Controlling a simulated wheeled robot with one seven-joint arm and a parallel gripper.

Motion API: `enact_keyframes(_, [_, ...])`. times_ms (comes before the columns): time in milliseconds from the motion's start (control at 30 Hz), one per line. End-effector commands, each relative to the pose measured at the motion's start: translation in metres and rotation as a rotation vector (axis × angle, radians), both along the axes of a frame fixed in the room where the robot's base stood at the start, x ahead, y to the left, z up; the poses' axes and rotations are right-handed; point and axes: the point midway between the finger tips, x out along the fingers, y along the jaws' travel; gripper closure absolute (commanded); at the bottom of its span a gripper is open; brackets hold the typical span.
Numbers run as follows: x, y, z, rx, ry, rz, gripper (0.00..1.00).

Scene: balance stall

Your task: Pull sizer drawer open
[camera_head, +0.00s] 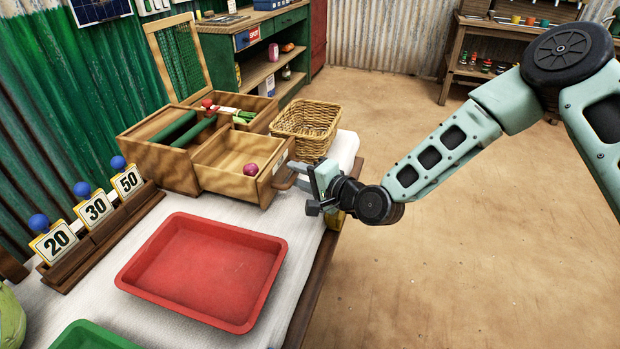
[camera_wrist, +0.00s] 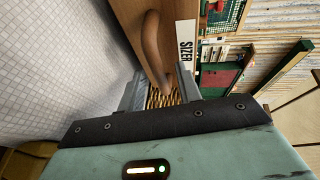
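The wooden sizer (camera_head: 160,160) stands on the white-covered table. Its drawer (camera_head: 228,165) is pulled well out to the right and holds a round purple-red item (camera_head: 251,169). The drawer's curved wooden handle (camera_head: 285,181) sits on its front; in the wrist view the handle (camera_wrist: 152,50) shows beside a "SIZER" label (camera_wrist: 186,48). My gripper (camera_head: 303,188) is right at the drawer front. In the wrist view its two fingers (camera_wrist: 158,90) are apart, with the handle's near end between them and visible gaps beside it. No firm hold shows.
A wicker basket (camera_head: 306,122) stands just behind the drawer. A red tray (camera_head: 205,272) lies in front, with a green tray (camera_head: 92,337) nearer. Number cards 20, 30 and 50 stand in a wooden rack (camera_head: 100,235) at left. The floor right of the table is clear.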

Motion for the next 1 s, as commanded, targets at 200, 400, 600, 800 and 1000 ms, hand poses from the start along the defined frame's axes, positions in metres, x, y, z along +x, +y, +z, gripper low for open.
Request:
enact_keyframes(200, [-0.016, -0.019, 0.005, -0.002, 0.001, -0.001, 0.66])
enact_keyframes(400, [-0.047, -0.053, 0.013, -0.001, 0.002, -0.001, 0.66])
enact_keyframes(600, [-0.078, -0.087, 0.023, -0.002, 0.001, -0.002, 0.66])
enact_keyframes(800, [-0.101, -0.113, 0.029, -0.001, 0.001, -0.003, 0.66])
enact_keyframes(1000, [-0.113, -0.125, 0.033, -0.001, 0.000, -0.001, 0.66])
